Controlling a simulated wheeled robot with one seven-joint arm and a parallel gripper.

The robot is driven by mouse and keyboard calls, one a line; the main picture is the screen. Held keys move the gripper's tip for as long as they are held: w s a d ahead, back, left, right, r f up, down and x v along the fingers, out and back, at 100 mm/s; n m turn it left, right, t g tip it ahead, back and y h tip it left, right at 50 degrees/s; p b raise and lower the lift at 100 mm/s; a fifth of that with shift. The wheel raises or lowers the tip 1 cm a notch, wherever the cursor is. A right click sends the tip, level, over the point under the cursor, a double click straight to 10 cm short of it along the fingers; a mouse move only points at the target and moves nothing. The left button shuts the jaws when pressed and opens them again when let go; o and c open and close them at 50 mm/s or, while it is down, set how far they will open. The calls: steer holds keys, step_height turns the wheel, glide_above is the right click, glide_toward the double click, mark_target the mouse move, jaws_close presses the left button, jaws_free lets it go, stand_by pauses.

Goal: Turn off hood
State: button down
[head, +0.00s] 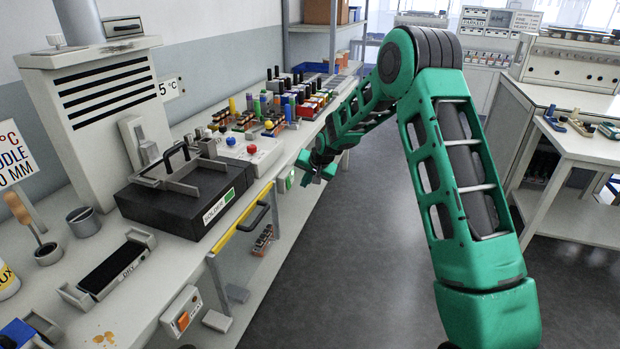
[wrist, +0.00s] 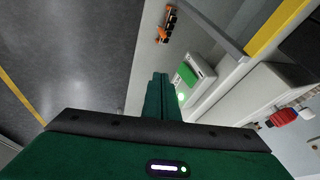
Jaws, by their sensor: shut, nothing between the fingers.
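A white switch box (wrist: 198,80) with a green rocker (wrist: 187,73) and a small lit green light (wrist: 181,97) is on the bench front in the wrist view. In the head view the box shows in part (head: 287,181), just left of my gripper (head: 318,166). My gripper's fingers (wrist: 160,78) are together and empty, close beside the box's left side in the wrist view. I cannot tell if they touch it. A tall white vented housing (head: 112,95), perhaps the hood, stands on the bench at left. No label ties the switch to it.
A black solder pot (head: 180,205) sits behind a yellow rail (head: 240,220) with a black handle. Another box with an orange switch (head: 181,312) is on the bench front. A red-button box (head: 251,149) stands on the bench. The floor (head: 345,270) right of the bench is clear.

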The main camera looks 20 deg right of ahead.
mark_target(290, 184)
steer(key=shift+w+a+f, duration=0.4)
steer(key=shift+w+a, duration=0.3)
steer(key=shift+a, duration=0.15)
steer(key=shift+w+a+f, duration=0.4)
steer(key=shift+w+a, duration=0.3)
steer(key=shift+a, duration=0.15)
steer(key=shift+w+a+f, duration=0.15)
steer(key=shift+a+f, duration=0.05)
steer(key=shift+r, duration=0.85)
